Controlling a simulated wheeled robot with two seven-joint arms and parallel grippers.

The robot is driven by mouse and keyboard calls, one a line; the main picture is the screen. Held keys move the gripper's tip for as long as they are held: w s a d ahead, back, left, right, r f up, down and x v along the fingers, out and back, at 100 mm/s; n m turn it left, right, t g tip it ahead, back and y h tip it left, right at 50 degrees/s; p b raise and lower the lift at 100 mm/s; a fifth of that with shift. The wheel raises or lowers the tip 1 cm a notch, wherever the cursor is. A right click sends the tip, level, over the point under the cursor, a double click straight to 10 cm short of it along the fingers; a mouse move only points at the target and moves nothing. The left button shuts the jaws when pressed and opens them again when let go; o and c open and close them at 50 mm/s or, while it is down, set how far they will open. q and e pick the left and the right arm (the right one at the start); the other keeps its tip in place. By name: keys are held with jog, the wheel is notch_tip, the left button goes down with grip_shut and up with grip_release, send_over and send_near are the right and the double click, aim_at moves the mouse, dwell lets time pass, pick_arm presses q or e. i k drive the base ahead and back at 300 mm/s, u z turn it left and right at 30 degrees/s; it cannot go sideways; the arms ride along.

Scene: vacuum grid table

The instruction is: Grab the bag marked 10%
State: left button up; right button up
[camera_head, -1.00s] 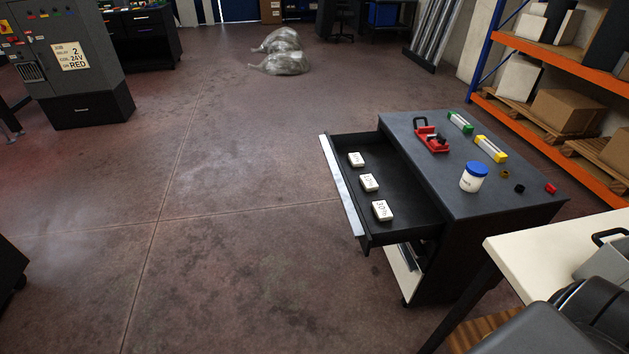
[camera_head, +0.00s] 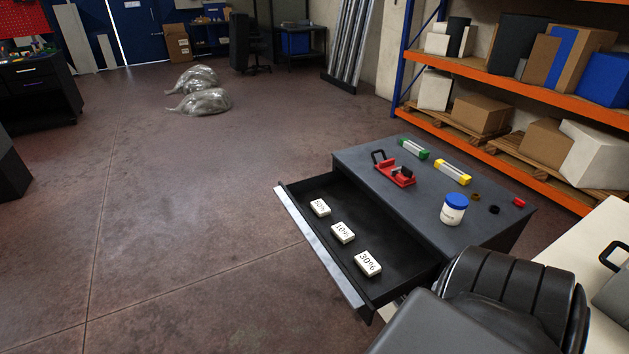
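The bag marked 10% (camera_head: 343,233) is a small white block-like packet. It lies in the open drawer (camera_head: 400,268) of the dark cabinet, in the middle of a row of three. A bag marked 30% (camera_head: 368,263) lies on its near side. Another white bag (camera_head: 320,207) lies on its far side; its label is too small to read surely. Neither of my grippers is in view. A dark part of my own arm shows at the bottom right and covers the near corner of the cabinet.
The cabinet top (camera_head: 365,159) holds a red tool (camera_head: 395,172), a green level (camera_head: 413,149), a yellow level (camera_head: 453,172), a blue-lidded jar (camera_head: 454,209) and small blocks. A white table (camera_head: 590,240) stands at right, orange shelving (camera_head: 480,75) behind. The floor left of the drawer is clear.

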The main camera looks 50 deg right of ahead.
aim_at(343, 234)
jog(key=i, duration=3.75)
jog(key=z, duration=5.45)
